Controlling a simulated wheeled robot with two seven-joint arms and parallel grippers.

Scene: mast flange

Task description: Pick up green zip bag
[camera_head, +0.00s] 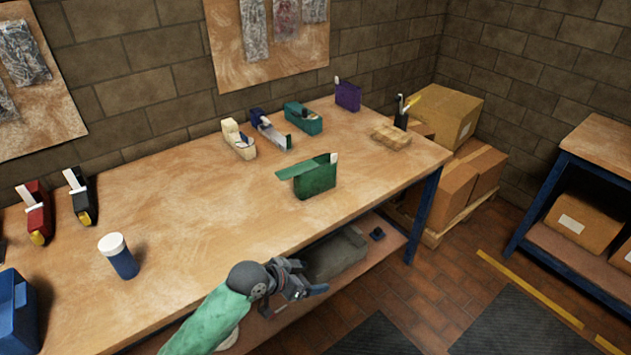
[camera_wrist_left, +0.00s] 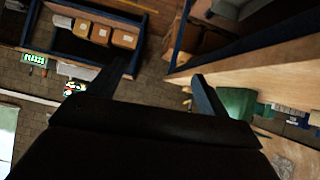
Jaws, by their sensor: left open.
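The green zip bag (camera_head: 316,179) stands upright on the workbench (camera_head: 215,215), near the front edge towards its right end. A flat green flap sticks out to the left from its top, and a small pale tab shows at its upper right. My left gripper (camera_head: 312,286) is open and empty, off the front edge of the bench, below and in front of the bag and apart from it. In the left wrist view the two dark fingers (camera_wrist_left: 165,85) are spread with nothing between them. A green shape, likely the bag (camera_wrist_left: 237,103), shows right of them. My right gripper is not in view.
A teal case (camera_head: 304,119), a purple box (camera_head: 348,96) and a cream dispenser (camera_head: 238,140) stand behind the bag. A blue jar with a white lid (camera_head: 119,256) stands at left. A lower shelf (camera_head: 385,249) holds a grey bundle (camera_head: 336,255). Bench around the bag is clear.

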